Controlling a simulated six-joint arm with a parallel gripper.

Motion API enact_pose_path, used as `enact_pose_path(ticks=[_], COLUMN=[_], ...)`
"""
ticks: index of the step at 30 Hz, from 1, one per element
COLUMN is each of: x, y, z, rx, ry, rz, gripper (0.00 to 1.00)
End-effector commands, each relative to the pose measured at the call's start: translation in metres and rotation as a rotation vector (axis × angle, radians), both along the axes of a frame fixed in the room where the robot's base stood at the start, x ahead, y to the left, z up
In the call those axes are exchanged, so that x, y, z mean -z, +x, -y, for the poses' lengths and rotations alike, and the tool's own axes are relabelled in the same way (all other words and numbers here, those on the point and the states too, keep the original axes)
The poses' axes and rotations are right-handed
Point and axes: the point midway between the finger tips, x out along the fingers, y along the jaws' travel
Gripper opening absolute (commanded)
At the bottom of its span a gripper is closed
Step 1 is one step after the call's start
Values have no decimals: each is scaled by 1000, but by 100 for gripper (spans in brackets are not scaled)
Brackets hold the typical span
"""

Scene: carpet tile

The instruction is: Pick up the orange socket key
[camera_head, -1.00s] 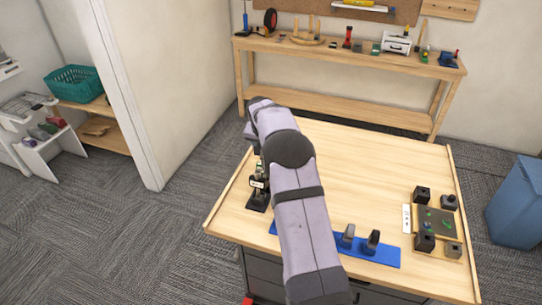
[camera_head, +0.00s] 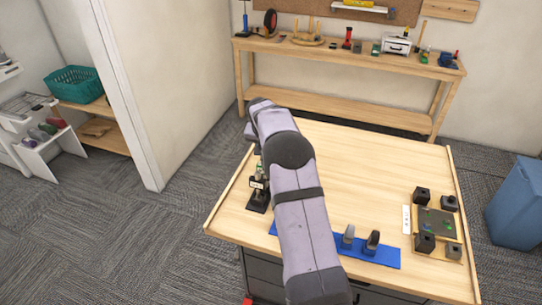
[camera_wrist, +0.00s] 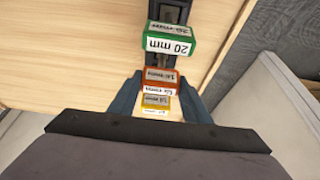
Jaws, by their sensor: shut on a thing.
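The orange socket key (camera_wrist: 160,77) shows in the wrist view as a small orange block with a white label, between the fingertips of my gripper (camera_wrist: 161,85). The jaws are shut on it. A green key (camera_wrist: 170,38) labelled 20 mm sits just beyond it, and a yellow key (camera_wrist: 155,102) shows on the near side, between the fingers. In the head view the dark key holder (camera_head: 257,198) stands at the left of the wooden bench, partly behind my arm. My gripper and the orange key are hidden there by the arm.
A blue mat (camera_head: 380,257) with dark tools lies at the bench's front. A dark board (camera_head: 437,222) with several black blocks is at the right. The bench's middle (camera_head: 375,180) is clear. A shelf bench (camera_head: 340,55) stands behind, and a blue bin (camera_head: 515,205) at the right.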

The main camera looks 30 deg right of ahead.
Motion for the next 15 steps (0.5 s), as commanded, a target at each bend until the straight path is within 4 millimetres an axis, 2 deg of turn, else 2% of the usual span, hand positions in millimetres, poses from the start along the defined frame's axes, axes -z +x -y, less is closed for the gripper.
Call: enact_pose_path(ticks=[8,15], x=[-25,-71], y=[1,2], z=[0,1], rx=[-1,1], ry=[-2,-2], rz=[6,7], gripper=[8,8])
